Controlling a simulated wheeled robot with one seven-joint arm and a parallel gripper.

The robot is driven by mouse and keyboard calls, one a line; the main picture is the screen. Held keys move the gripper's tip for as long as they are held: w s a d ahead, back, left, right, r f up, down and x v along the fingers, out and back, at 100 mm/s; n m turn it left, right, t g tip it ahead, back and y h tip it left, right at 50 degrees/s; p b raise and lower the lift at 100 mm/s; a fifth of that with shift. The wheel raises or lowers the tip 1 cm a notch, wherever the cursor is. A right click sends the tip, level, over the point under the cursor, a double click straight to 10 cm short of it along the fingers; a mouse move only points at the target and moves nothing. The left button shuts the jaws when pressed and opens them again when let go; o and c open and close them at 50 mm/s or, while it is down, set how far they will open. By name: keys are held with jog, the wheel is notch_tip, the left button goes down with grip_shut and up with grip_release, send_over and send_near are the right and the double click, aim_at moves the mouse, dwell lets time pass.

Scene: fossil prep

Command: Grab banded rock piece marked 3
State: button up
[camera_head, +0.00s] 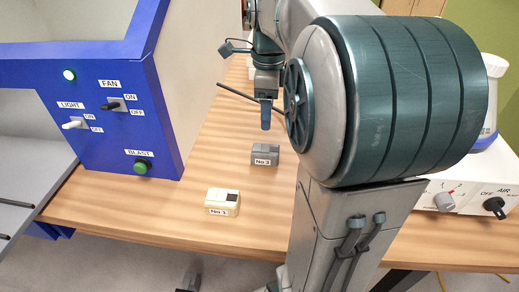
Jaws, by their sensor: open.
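A cream block (222,202) with a dark square on its top stands near the table's front edge. Its front label starts with "No"; the digit is too small to read for sure. A dark grey block (265,155) with a white "No" label stands farther back; its digit is also unclear. Banding cannot be made out on either block. My gripper (265,114) is open, pointing down above and behind the grey block, apart from both blocks. It is seen nearly edge-on, with one finger showing clearly, and it appears empty.
A blue cabinet (118,60) with FAN, LIGHT and BLAST controls stands left. A white control box (462,194) with knobs and a blue-and-white container (488,100) stand right. My arm hides much of the right side. The wooden table (150,208) is bare around the blocks.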

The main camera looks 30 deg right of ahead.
aim_at(266, 149)
notch_tip(266, 149, down, 8)
jog(key=shift+f+b, duration=0.2)
jog(key=shift+b, duration=0.25)
notch_tip(266, 149, down, 5)
jog(key=shift+a+f, duration=0.15)
jog(key=c, duration=1.3)
